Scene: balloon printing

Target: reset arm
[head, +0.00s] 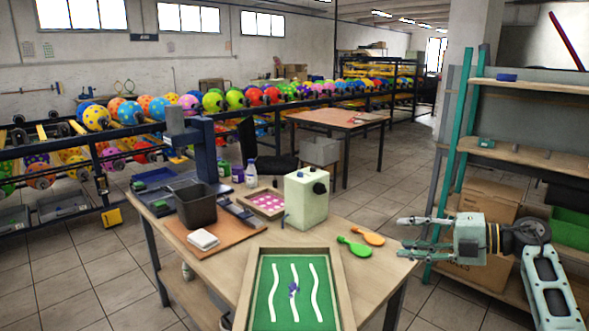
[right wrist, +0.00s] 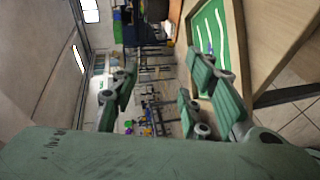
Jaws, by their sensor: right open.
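My right gripper (head: 424,235) is in the head view at the right, its fingers pointing left. It is open and empty, held beyond the right edge of the wooden table (head: 385,270). In the right wrist view its green fingers (right wrist: 165,95) are spread apart with nothing between them. My left gripper is in neither view. On the table stand a pale green box with a black knob (head: 306,200), a wooden tray with a green base and white wavy lines (head: 245,290), and a green spoon-like tool (head: 355,248) beside an orange one (head: 368,236).
A dark bin (head: 203,206), white cloths (head: 202,240) and a pink-dotted tray (head: 262,203) are on the table's left half. A shelf unit (head: 530,155) stands close behind my right arm. Racks of colourful balloons (head: 235,99) line the back. Tiled floor is open at the left.

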